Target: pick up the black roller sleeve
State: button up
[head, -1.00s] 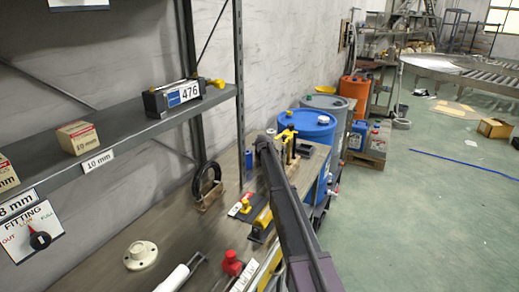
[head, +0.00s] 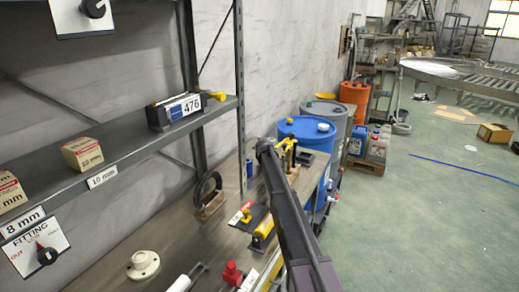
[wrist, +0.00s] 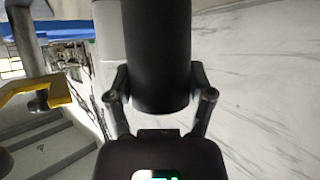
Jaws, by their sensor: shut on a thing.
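The black roller sleeve (wrist: 157,50) shows in the wrist view as a smooth dark cylinder, running out of the top of the picture. My gripper (wrist: 160,97) is shut on it, with one finger on each side near its lower end. In the head view my arm runs from the bottom edge up over the bench. The gripper and the sleeve cannot be made out there, hidden at the arm's far end.
A yellow part (wrist: 38,92) on a grey post is close left of the sleeve. The bench (head: 110,265) carries a black ring (head: 208,190), a round cream flange (head: 143,265) and a red fitting (head: 232,273). A shelf (head: 130,148) stands left; a blue drum (head: 307,132) is beyond.

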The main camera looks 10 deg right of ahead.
notch_tip(320, 180, up, 7)
jog(key=p, duration=0.6)
jog(key=shift+r+p, duration=0.2)
jog(key=shift+p, duration=0.1)
dwell(0.4)
